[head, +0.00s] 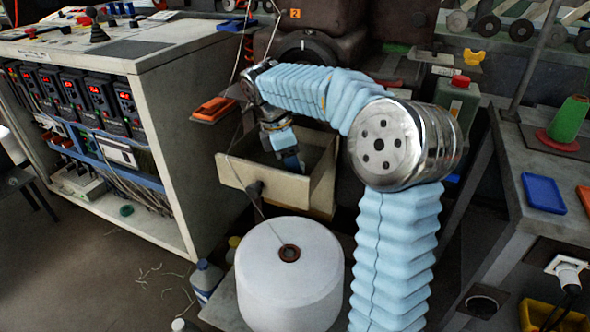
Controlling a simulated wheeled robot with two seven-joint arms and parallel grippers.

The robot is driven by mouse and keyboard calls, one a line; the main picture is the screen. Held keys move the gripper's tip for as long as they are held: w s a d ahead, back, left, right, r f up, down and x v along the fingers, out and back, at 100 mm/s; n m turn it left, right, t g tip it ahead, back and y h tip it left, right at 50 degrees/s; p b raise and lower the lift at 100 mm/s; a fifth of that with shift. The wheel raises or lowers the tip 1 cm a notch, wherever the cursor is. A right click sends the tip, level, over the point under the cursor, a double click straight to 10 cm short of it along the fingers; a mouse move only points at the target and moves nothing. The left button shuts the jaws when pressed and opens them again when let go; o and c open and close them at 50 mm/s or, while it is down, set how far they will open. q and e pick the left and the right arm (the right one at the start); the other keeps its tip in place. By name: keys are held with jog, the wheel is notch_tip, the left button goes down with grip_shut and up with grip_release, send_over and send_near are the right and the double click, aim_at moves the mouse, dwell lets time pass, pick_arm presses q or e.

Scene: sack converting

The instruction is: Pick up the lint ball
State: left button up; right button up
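I cannot make out a lint ball in the head view. My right arm, in a light blue sleeve, rises from the bottom and bends left. Its gripper (292,163) points down into an open beige drawer (262,182). The fingertips are small and dark against the drawer's inside, so I cannot tell whether they are open or hold anything. The drawer's floor is mostly hidden by its front panel and my gripper. My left gripper is out of view.
A large white yarn cone (290,285) stands in front of the drawer. An orange-edged tray (214,109) juts out left of my wrist. A control cabinet (165,140) fills the left. A workbench (535,165) stands at right. Loose threads (160,272) lie on the open floor.

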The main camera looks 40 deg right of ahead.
jog(key=c, duration=0.6)
jog(key=shift+r, duration=0.5)
notch_tip(320, 180, up, 2)
jog(key=shift+r+p, duration=0.25)
jog(key=shift+p, duration=0.1)
jog(key=s+a+r, duration=0.3)
jog(key=s+r, duration=0.1)
jog(key=r, duration=0.2)
jog(key=shift+s, duration=0.3)
jog(key=s+a+r, duration=0.1)
jog(key=s, duration=0.1)
jog(key=s+a+r, duration=0.1)
jog(key=s+a, duration=0.1)
jog(key=s, duration=0.1)
jog(key=s+a+r, duration=0.1)
jog(key=s, duration=0.1)
jog(key=shift+s+a+r+b, duration=0.15)
jog(key=shift+a+r+b, duration=0.1)
jog(key=shift+b, duration=0.05)
jog(key=shift+c, duration=0.2)
